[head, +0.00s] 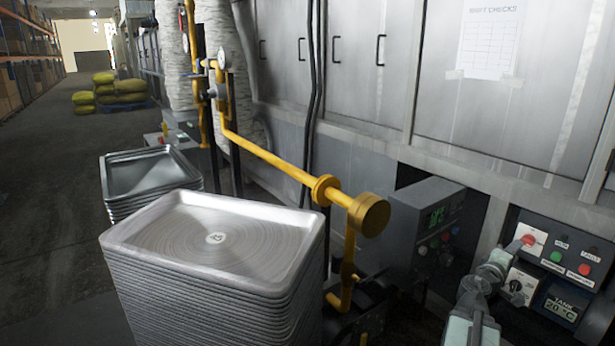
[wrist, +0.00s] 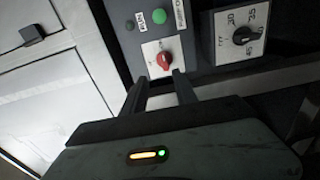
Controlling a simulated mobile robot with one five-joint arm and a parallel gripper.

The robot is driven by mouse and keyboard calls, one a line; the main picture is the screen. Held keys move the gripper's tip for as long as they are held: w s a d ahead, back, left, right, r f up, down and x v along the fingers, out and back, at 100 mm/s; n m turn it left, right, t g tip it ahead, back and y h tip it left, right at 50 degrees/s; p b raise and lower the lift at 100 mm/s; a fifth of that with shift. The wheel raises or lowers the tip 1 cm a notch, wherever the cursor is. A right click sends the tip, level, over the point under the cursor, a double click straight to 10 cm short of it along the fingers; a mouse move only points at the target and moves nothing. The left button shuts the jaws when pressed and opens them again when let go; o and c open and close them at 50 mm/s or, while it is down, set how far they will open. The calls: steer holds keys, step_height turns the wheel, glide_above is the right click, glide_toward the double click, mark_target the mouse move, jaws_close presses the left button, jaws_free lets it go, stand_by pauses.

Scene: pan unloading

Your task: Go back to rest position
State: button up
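My gripper (head: 514,247) is at the control panel (head: 566,252) on the right of the head view, close to a red knob (head: 529,240) on a white plate. In the wrist view my gripper (wrist: 160,77) has two dark fingers spread apart with nothing between them. The red knob (wrist: 163,61) shows just beyond the fingertips, roughly in line with the gap. I cannot tell whether a finger touches the knob or its plate.
A dial (head: 516,286) and a tank display (head: 561,309) sit low on the panel. A yellow pipe (head: 265,154) with a round end runs left of my arm. Stacked trays (head: 215,239) stand front left. The aisle floor (head: 45,180) is open at left.

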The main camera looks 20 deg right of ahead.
steer(key=w+a+r+n+t+y+p, duration=0.1)
steer(key=w+a+r+t+p, duration=0.1)
steer(key=w+a+r+p, duration=0.75)
steer(key=w+a+r+n+t+y+p, duration=0.1)
steer(key=w+a+r+t+y+p, duration=0.15)
steer(key=w+a+r+p, duration=0.7)
steer(key=w+a+r+m+y+p, duration=0.25)
steer(key=w+a+r+p, duration=0.25)
steer(key=a+r+p, duration=1.05)
steer(key=s+a+f+m+g+y+p, duration=0.15)
steer(key=a+g+y+p, duration=0.3)
steer(key=a+p, duration=0.95)
steer(key=s+a+f+g+y, duration=0.2)
steer(key=s+a+y, duration=0.1)
steer(key=s+a, duration=0.2)
steer(key=s+a+f+m+g+y, duration=0.1)
steer(key=s+a+f+g+y, duration=0.2)
steer(key=s+a, duration=0.3)
steer(key=a, duration=0.3)
steer(key=shift+s+f+y+p, duration=0.2)
steer(key=shift+s+y+p, duration=0.1)
steer(key=shift+y+p, duration=0.1)
